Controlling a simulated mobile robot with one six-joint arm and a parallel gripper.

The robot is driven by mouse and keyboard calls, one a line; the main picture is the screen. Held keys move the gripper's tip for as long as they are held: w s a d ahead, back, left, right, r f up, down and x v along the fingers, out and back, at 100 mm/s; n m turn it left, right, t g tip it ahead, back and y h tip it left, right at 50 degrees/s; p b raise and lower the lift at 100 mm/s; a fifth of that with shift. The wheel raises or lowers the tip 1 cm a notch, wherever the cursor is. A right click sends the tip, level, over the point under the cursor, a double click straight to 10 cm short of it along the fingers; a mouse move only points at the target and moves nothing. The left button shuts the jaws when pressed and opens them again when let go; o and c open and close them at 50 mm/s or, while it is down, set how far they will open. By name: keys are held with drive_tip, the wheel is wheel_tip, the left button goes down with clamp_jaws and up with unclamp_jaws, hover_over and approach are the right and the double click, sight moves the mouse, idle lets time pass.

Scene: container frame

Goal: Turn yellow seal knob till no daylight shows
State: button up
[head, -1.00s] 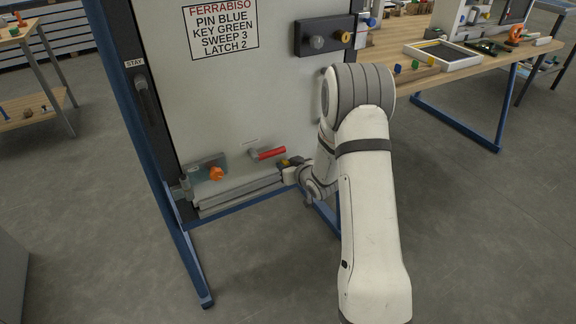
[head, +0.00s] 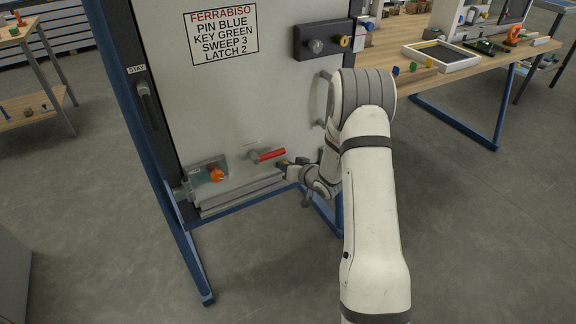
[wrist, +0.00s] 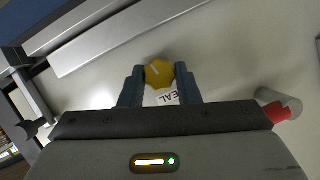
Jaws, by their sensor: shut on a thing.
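The yellow seal knob (wrist: 159,73) sits on the pale door panel, with a light line on its face and a white label reading "EAL" (wrist: 166,98) beside it, partly covered. My gripper (wrist: 160,78) is shut on the knob, one dark finger on each side. In the head view my gripper (head: 287,168) is low on the door, right of the red-handled lever (head: 267,155); the knob is mostly hidden there. A metal sweep strip (head: 240,194) runs along the door's bottom edge. I cannot tell whether daylight shows beneath it.
The red lever also shows close to the gripper in the wrist view (wrist: 280,110). An orange knob (head: 216,175) on a metal plate is to the left. A blue frame (head: 190,245) surrounds the door. A workbench (head: 440,75) stands at the right.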

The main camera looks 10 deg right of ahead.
drive_tip(key=o, duration=1)
drive_tip(key=shift+c, duration=0.2)
drive_tip(key=p+v, duration=0.1)
drive_tip(key=v, duration=0.7)
